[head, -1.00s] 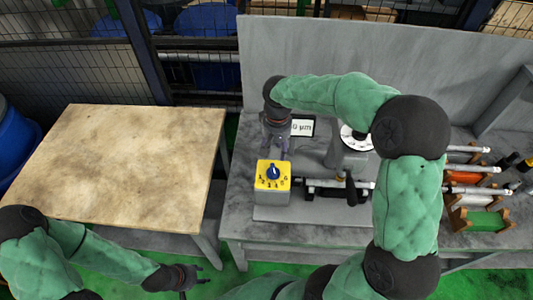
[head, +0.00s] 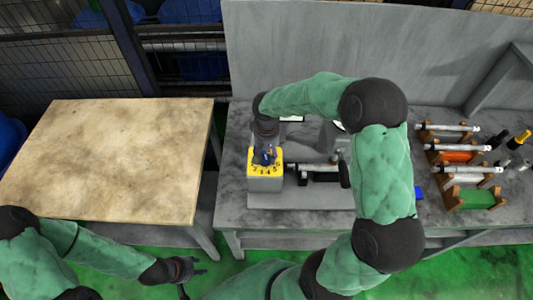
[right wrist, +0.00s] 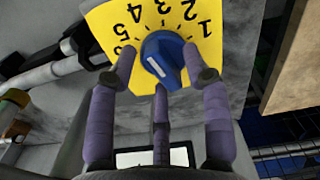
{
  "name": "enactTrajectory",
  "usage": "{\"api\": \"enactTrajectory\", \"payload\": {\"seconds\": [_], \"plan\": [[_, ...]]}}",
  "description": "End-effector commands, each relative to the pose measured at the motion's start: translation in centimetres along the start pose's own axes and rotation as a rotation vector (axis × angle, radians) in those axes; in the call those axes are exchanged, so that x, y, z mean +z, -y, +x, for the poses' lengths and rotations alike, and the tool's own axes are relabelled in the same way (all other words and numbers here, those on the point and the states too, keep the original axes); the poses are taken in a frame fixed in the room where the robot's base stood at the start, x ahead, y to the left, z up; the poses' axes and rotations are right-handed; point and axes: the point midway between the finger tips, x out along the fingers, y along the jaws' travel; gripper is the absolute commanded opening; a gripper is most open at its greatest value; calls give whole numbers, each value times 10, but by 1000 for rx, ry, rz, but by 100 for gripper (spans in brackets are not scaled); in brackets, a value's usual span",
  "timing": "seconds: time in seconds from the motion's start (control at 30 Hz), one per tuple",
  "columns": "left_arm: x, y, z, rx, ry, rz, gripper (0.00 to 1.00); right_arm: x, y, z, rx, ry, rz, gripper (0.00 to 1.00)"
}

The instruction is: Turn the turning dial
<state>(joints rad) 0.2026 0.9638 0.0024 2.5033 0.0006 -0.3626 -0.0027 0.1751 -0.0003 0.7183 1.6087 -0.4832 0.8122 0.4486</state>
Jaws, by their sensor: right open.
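The turning dial (right wrist: 164,60) is a blue knob with a white pointer mark. It sits on a yellow face (right wrist: 113,22) with black numbers, on top of a grey box (head: 265,184) at the front left of the grinder. My right gripper (right wrist: 160,72) is open, with its purple fingers spread around the knob; whether they touch it I cannot tell. In the head view the right gripper (head: 266,155) is over the dial and partly hides it. My left gripper (head: 194,281) is open and empty, low in front of the wooden table.
A bare wooden table (head: 110,155) stands to the left of the grinder bench (head: 237,205). Racks with rods (head: 460,168) stand at the bench's right. A grey panel (head: 320,50) rises behind the bench.

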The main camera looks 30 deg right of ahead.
Motion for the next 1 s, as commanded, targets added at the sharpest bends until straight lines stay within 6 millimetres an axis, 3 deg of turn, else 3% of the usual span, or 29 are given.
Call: {"api": "enactTrajectory", "payload": {"seconds": [0.2,0.37,0.4,0.7,1.0], "plan": [[0,0,0,0,0,0,40,0,0,0,0,0,0,49],[0,0,0,0,0,0,40,0,0,0,0,0,0,4],[0,0,0,0,0,0,40,0,0,0,0,0,0,0],[0,0,1,0,0,0,40,0,0,0,0,0,21,0],[0,3,9,0,0,0,40,1,0,1,1,0,179,0]]}}
